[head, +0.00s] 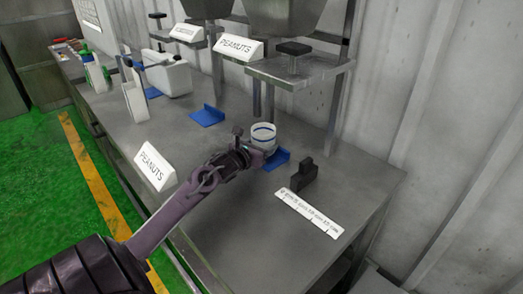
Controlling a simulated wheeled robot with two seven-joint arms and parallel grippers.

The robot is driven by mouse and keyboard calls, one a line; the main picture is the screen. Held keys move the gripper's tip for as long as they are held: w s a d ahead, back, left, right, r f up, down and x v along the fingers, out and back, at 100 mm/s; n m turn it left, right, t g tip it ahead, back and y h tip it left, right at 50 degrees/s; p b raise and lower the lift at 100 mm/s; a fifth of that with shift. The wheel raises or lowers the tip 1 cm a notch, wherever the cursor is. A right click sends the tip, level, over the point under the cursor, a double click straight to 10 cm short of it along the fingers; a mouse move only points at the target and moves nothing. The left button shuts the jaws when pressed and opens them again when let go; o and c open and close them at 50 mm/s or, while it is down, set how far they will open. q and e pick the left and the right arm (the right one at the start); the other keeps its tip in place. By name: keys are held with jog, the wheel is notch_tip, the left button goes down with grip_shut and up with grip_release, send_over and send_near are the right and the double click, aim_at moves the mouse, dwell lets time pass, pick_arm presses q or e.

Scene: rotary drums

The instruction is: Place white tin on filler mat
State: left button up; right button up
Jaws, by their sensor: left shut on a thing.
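The white tin (263,138), a small round pot with a blue band near its top, is upright at the middle of the head view. My left gripper (256,154) is shut on its near lower side. Directly below and behind the tin is a blue mat (280,159) with a raised edge, partly hidden by the tin and gripper. I cannot tell whether the tin touches the mat. My right gripper is not in view.
A second blue mat (208,116) lies further back. A dark block (304,174) and a white printed strip (309,213) are to the right. A PEANUTS sign (154,166) stands at the left edge. Metal fillers (284,15) overhang the table (240,235), whose front is clear.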

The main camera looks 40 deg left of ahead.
pick_arm(q)
jog(key=shift+f, duration=1.05)
jog(key=shift+f, duration=0.15)
jog(key=o, duration=1)
jog(key=shift+r, duration=0.3)
jog(key=v, duration=1.2)
jog(key=shift+f, duration=0.15)
